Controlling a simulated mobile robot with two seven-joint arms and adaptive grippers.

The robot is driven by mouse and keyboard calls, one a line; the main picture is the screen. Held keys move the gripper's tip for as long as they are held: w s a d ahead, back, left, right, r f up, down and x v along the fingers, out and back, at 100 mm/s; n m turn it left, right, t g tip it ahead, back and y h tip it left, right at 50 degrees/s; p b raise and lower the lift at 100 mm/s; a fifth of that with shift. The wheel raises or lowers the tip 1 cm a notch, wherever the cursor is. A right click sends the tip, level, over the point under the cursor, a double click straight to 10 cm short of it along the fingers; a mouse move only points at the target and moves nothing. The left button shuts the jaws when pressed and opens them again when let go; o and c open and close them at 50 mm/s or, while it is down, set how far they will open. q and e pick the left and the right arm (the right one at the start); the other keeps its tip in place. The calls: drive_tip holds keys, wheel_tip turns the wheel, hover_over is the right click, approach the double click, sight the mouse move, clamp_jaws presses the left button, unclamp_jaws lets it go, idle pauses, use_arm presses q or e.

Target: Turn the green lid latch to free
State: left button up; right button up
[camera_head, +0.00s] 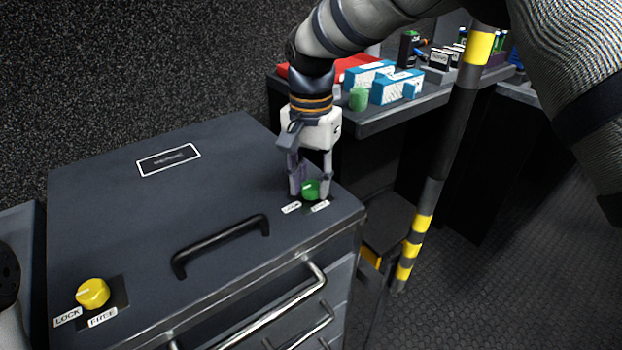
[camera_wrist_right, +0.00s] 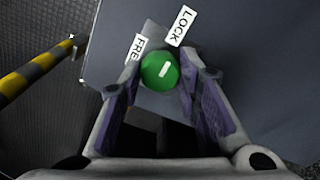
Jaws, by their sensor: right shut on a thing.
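The green lid latch (camera_head: 312,188) is a round knob with a white line, near the right front corner of the dark case lid (camera_head: 150,215). It also shows in the right wrist view (camera_wrist_right: 158,71). My right gripper (camera_head: 311,190) comes down from above and is shut on the knob, one finger on each side. In the right wrist view, the LOCK label (camera_wrist_right: 181,25) and the partly covered FREE label (camera_wrist_right: 136,47) lie beside the knob. The white line is short; I cannot tell exactly which label it points to. My left gripper is not in view.
A yellow latch (camera_head: 92,293) with its own LOCK and FREE labels is at the lid's left front. A black handle (camera_head: 221,243) lies between the latches. A striped yellow-black pole (camera_head: 440,165) stands to the right. A shelf (camera_head: 385,118) behind holds boxes and a green cup.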

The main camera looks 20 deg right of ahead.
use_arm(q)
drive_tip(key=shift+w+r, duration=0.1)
use_arm(e)
drive_tip(key=shift+n, duration=0.3)
drive_tip(key=n, duration=0.2)
drive_tip(key=shift+r+n+p, duration=0.1)
drive_tip(key=shift+n+p, duration=0.2)
drive_tip(key=shift+p, duration=0.05)
drive_tip(key=n, duration=0.4)
drive_tip(key=shift+n, duration=0.3)
drive_tip(key=n, duration=0.4)
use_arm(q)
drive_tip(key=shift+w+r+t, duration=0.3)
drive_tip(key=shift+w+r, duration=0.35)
use_arm(e)
drive_tip(key=n, duration=0.4)
drive_tip(key=shift+n, duration=0.3)
drive_tip(key=o, duration=1.1)
drive_tip(key=shift+o, duration=0.2)
